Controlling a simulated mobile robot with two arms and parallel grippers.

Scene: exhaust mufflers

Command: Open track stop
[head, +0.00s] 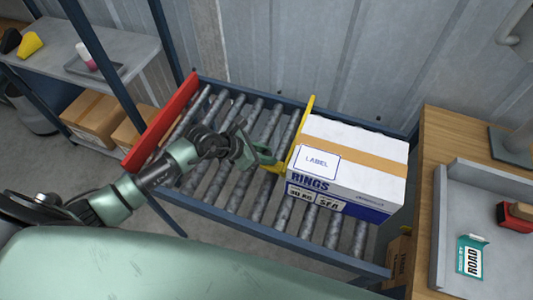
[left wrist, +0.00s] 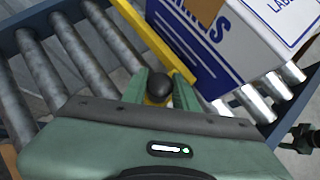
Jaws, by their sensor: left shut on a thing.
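The yellow track stop (head: 307,118) is a flat bar standing across the roller track, right against the left side of a white and blue box (head: 350,146). It also shows in the left wrist view (left wrist: 152,38) as a slanted yellow bar beside the box. A yellow handle with a black knob (left wrist: 160,86) sticks out from it. My left gripper (head: 267,158) is shut on this handle, with one green finger on each side of the knob in the left wrist view. The fingers hide part of the handle.
The roller track (head: 232,190) has blue side rails and bare rollers left of the stop. A red end plate (head: 163,122) closes its left end. A wooden bench (head: 432,200) with a grey tray stands right. A shelf (head: 100,55) stands left.

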